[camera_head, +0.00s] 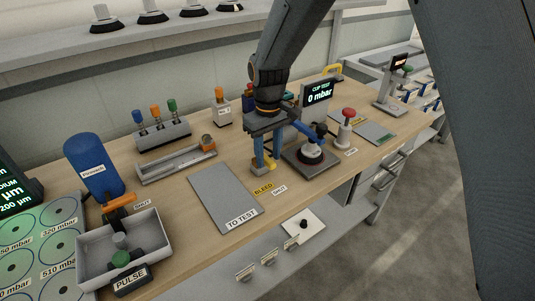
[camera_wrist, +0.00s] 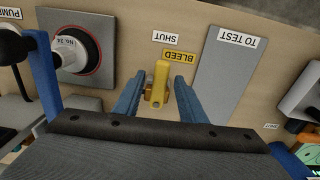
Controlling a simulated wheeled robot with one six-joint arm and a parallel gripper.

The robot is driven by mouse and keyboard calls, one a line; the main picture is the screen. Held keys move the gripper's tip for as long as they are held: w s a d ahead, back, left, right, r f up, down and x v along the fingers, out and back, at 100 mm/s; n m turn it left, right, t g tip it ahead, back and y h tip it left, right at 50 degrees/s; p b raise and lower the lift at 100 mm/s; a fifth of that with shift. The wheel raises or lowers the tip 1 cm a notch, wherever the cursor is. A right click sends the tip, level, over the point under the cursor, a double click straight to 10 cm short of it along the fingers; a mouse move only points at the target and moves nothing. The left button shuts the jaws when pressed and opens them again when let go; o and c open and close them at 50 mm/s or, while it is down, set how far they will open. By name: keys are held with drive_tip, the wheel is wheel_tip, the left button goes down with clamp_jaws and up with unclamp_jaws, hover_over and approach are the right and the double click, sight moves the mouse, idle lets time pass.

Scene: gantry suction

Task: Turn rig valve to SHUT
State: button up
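The rig valve has a yellow handle that shows in the wrist view (camera_wrist: 161,78), with a small orange-brown part under it. Its yellow BLEED label (camera_wrist: 181,57) lies right beside the handle's far end, and the white SHUT label (camera_wrist: 165,37) lies beyond that. My gripper (camera_wrist: 158,84) is open, its two blue fingers on either side of the handle with a visible gap on each side. In the head view my gripper (camera_head: 265,162) points down at the bench by the valve, and the fingers partly hide the valve. The labels BLEED (camera_head: 263,188) and SHUT (camera_head: 279,189) show in front.
The cup test rig (camera_head: 290,164) with a dark suction cup stands just right of my gripper. A grey TO TEST plate (camera_head: 222,190) lies to the left. A red-knobbed post (camera_head: 346,128) is right of the rig. A second, orange-handled valve (camera_head: 118,201) is far left.

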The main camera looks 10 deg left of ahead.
sight(269, 159)
drive_tip(key=shift+r+b, duration=1.15)
drive_tip(key=shift+r, duration=2.75)
drive_tip(key=shift+d, duration=0.15)
drive_tip(key=s+d+f+m, duration=0.1)
drive_tip(key=s+d+m, duration=0.25)
drive_tip(key=d, duration=1.25)
drive_tip(key=s+d+f+m, duration=0.2)
drive_tip(key=s+d+m, duration=0.1)
drive_tip(key=s+d, duration=0.2)
drive_tip(key=s+d+f+m+t, duration=0.1)
drive_tip(key=s+d+m, duration=0.2)
drive_tip(key=s+d, duration=0.3)
drive_tip(key=d, duration=0.4)
drive_tip(key=shift+s+d+f, duration=0.2)
drive_tip(key=shift+f, duration=0.15)
